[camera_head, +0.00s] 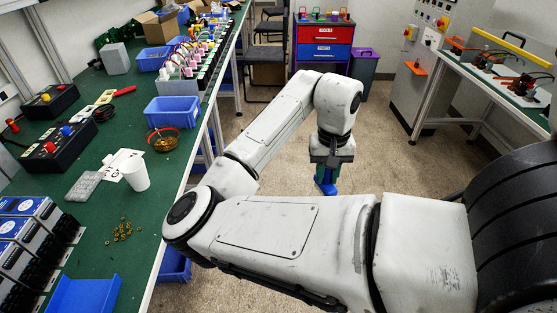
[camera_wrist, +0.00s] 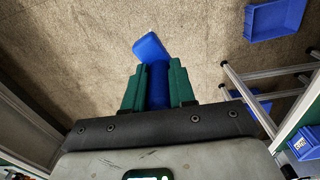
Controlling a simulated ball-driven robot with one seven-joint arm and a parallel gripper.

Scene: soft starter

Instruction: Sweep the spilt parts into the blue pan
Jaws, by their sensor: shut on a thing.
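The spilt parts (camera_head: 122,230) are small brass-coloured pieces, loosely scattered on the green bench top at the lower left. The blue pan (camera_head: 84,295) lies below them at the bottom edge of the head view, partly cut off. My gripper (camera_head: 326,178) is out over the floor, to the right of the bench and away from the parts. In the wrist view my green fingers (camera_wrist: 157,88) are shut on the handle of a blue tool (camera_wrist: 150,47) with a wider, flat-looking head. Its working edge cannot be made out.
A blue bin (camera_head: 172,112) sits farther back. The floor below my gripper is clear.

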